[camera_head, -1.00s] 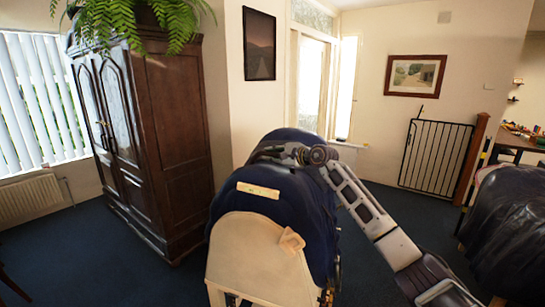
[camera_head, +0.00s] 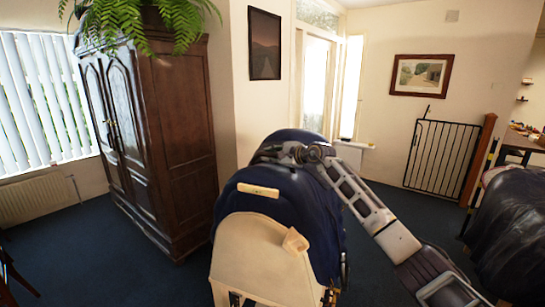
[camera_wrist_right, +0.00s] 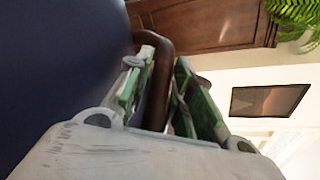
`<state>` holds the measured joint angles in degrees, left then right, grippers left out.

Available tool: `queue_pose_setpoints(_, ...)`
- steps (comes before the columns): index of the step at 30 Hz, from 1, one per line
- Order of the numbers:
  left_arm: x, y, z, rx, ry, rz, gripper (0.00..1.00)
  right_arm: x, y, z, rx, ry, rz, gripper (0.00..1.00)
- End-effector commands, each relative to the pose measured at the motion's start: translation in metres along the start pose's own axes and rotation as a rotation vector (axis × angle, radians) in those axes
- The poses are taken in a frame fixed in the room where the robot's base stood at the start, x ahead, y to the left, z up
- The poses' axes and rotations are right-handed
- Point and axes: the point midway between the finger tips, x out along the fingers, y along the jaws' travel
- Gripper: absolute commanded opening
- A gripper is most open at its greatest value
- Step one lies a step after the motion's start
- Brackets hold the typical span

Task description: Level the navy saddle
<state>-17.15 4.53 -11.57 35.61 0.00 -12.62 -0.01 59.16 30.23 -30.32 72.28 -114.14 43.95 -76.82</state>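The navy saddle (camera_head: 308,190) sits over a cream-fronted stand (camera_head: 262,250) in the middle of the head view. My right arm reaches in from the lower right, and its gripper (camera_head: 268,151) is at the top of the saddle, toward its far end. In the right wrist view, the gripper's green-padded fingers (camera_wrist_right: 162,85) lie on both sides of a brown curved rim (camera_wrist_right: 158,95), with little gap showing. The navy surface (camera_wrist_right: 55,70) fills the left of that view. The fingers' contact is partly hidden. My left gripper is not in view.
A dark wooden wardrobe (camera_head: 180,140) with a fern on top stands left of the saddle. A dark covered object (camera_head: 515,235) is at the right edge. A black gate (camera_head: 440,155) stands against the back wall. Blue carpet is open between them.

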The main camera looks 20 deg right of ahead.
Motion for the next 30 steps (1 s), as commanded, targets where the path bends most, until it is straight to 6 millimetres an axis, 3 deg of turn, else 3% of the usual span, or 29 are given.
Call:
queue_pose_setpoints(3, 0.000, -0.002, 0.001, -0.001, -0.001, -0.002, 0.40, 0.000, 0.000, 0.000, 0.000, 0.000, 0.000, 0.41)
queue_pose_setpoints(17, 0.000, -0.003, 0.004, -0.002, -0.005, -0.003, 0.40, -0.003, -0.001, -0.001, -0.001, 0.001, -0.001, 0.41)
queue_pose_setpoints(30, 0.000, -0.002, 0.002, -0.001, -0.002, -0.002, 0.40, -0.034, 0.000, -0.001, -0.002, 0.001, -0.001, 0.41)
